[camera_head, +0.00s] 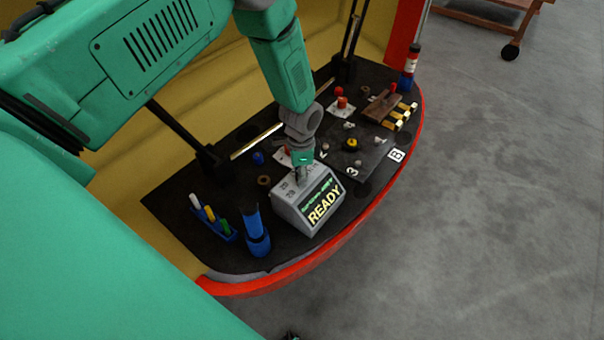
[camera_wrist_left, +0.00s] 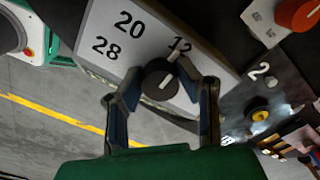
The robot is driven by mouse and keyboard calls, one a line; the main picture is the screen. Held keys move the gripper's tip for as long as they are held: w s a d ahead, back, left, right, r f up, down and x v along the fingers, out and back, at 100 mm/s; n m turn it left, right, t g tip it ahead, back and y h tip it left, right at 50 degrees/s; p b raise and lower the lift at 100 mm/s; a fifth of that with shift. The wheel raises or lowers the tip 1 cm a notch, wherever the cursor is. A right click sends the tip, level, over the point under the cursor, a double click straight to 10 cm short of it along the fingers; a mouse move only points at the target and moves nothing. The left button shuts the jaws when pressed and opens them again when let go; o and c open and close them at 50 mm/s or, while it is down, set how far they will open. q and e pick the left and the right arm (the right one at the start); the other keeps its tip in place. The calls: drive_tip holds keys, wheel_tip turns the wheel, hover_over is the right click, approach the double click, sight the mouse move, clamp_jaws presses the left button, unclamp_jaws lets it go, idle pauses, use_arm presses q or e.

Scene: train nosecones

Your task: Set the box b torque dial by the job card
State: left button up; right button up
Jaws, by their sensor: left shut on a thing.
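A grey torque box (camera_head: 308,207) with a lit screen reading "READY" stands on the dark shelf. Its white top face (camera_wrist_left: 108,40) shows the numbers 20, 28 and 12 in the left wrist view. A round black dial (camera_wrist_left: 158,80) sits on that face, its white mark pointing up and right toward the 12. My left gripper (camera_head: 302,174) comes down on the box top from above. In the wrist view its fingers (camera_wrist_left: 166,90) are either side of the dial, shut on it. The gripper partly hides the box top in the head view. I cannot make out a readable job card.
A plate with knobs and a yellow button (camera_head: 351,144) lies to the right, near a "B" label (camera_head: 397,155). A red rim (camera_head: 300,283) edges the shelf.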

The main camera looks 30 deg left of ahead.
use_arm(q)
drive_tip(key=shift+w+r+n, duration=0.1)
drive_tip(key=shift+w+n, duration=0.1)
drive_tip(key=shift+n, duration=0.4)
drive_tip(key=shift+w+r+n, duration=0.1)
drive_tip(key=shift+w+n, duration=0.05)
drive_tip(key=shift+n, duration=0.45)
drive_tip(key=n, duration=0.3)
drive_tip(key=shift+w+d+b, duration=0.1)
drive_tip(key=shift+d+b, duration=0.05)
drive_tip(key=shift+b, duration=0.25)
drive_tip(key=shift+r+n, duration=0.1)
drive_tip(key=shift+n, duration=1.4)
drive_tip(key=o, duration=1.1)
drive_tip(key=shift+o, duration=0.2)
drive_tip(key=shift+s, duration=0.2)
